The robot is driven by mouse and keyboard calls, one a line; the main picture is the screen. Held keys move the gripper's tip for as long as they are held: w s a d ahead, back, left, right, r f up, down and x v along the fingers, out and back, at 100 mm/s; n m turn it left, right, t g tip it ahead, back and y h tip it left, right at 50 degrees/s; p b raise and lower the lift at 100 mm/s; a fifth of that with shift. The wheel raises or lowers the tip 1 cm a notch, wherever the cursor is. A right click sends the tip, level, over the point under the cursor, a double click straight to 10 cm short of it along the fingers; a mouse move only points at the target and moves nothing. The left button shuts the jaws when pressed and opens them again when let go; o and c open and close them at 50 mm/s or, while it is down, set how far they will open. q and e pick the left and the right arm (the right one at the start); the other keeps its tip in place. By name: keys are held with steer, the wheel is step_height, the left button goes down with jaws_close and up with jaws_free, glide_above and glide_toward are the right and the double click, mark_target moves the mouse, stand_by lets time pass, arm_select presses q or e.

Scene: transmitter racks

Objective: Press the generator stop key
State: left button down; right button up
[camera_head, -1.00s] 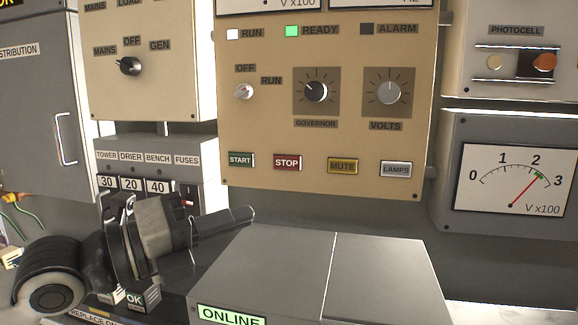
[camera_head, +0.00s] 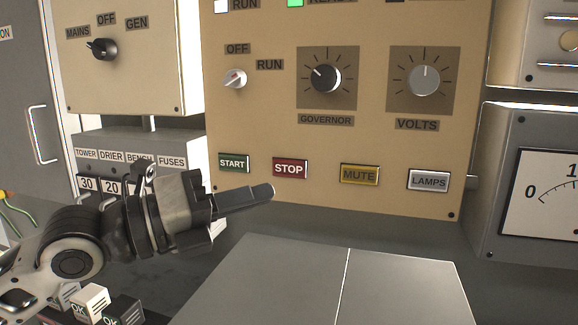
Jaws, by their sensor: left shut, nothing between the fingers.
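The red STOP key (camera_head: 290,168) is on the lower part of the tan generator panel (camera_head: 400,140), between the green START key (camera_head: 234,162) and the yellow MUTE key (camera_head: 360,174). My left gripper (camera_head: 268,191) is shut and empty. Its fingertips point right and, in the picture, lie just below and a little left of the STOP key. I cannot tell how far they are from the panel. My right gripper is not in view.
A grey LAMPS key (camera_head: 429,181) is right of MUTE. The GOVERNOR knob (camera_head: 326,78) and VOLTS knob (camera_head: 424,80) are above the keys. A grey box (camera_head: 290,285) stands below the panel. A fuse unit (camera_head: 140,150) is at the left.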

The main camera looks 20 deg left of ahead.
mark_target(302, 168)
arm_select(q)
steer(key=w, duration=0.8)
steer(key=shift+d+p, duration=0.15)
steer(key=shift+p, duration=0.15)
stand_by(0.8)
stand_by(0.8)
steer(key=shift+w+f+b, duration=0.1)
steer(key=shift+w+b, duration=0.15)
steer(key=shift+b, duration=0.2)
steer(key=shift+w, duration=0.2)
